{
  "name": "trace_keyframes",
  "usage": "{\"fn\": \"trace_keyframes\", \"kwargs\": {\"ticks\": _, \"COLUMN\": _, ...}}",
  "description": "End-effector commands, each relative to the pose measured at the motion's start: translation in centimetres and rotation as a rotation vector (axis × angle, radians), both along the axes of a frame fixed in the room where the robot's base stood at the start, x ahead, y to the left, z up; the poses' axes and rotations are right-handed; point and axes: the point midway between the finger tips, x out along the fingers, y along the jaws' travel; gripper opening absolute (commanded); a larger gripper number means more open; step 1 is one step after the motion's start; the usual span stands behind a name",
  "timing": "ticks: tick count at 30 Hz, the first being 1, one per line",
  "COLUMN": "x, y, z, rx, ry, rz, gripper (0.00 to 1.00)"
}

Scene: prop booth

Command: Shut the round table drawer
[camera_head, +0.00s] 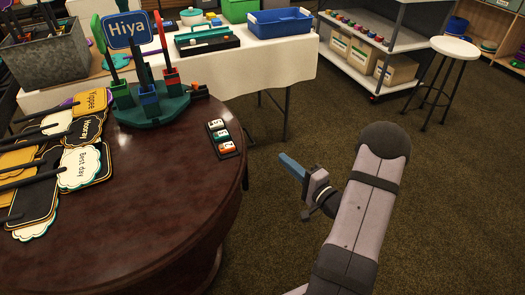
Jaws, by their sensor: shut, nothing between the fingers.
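The round table (150,195) is dark polished wood and fills the left of the head view. Its curved side (217,232) shows below the top at the right. I cannot make out a drawer or a handle on the part in view; the rest of the side is hidden under the top or out of frame. My gripper (286,160) has blue fingers, shut and empty. It is over the carpet to the right of the table, apart from it, with the fingers pointing up and left.
Sign paddles (84,167), a green stand (152,106) with a "Hiya" sign and a small block holder (223,138) stand on the round table. Behind is a white-clothed table (270,62). A shelf cart (345,68) and a stool (455,47) stand back right. Carpet is clear at right.

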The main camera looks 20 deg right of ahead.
Motion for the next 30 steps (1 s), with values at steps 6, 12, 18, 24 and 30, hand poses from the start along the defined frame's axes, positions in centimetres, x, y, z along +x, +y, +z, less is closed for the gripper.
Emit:
{"fn": "trace_keyframes", "kwargs": {"ticks": 6, "x": 0.4, "y": 0.0, "z": -0.1, "rx": 0.0, "ry": 0.0, "rz": 0.0, "gripper": 0.0}}
{"fn": "trace_keyframes", "kwargs": {"ticks": 12, "x": 2.1, "y": 0.5, "z": -0.1, "rx": -0.002, "ry": 0.0, "rz": 0.003, "gripper": 0.0}}
{"fn": "trace_keyframes", "kwargs": {"ticks": 18, "x": 5.2, "y": 1.4, "z": -0.1, "rx": -0.002, "ry": -0.001, "rz": 0.005, "gripper": 0.0}}
{"fn": "trace_keyframes", "kwargs": {"ticks": 24, "x": 8.8, "y": 2.2, "z": -0.2, "rx": -0.002, "ry": 0.0, "rz": 0.003, "gripper": 0.0}}
{"fn": "trace_keyframes", "kwargs": {"ticks": 30, "x": 9.9, "y": 4.3, "z": -0.1, "rx": 0.002, "ry": 0.0, "rz": 0.002, "gripper": 0.0}}
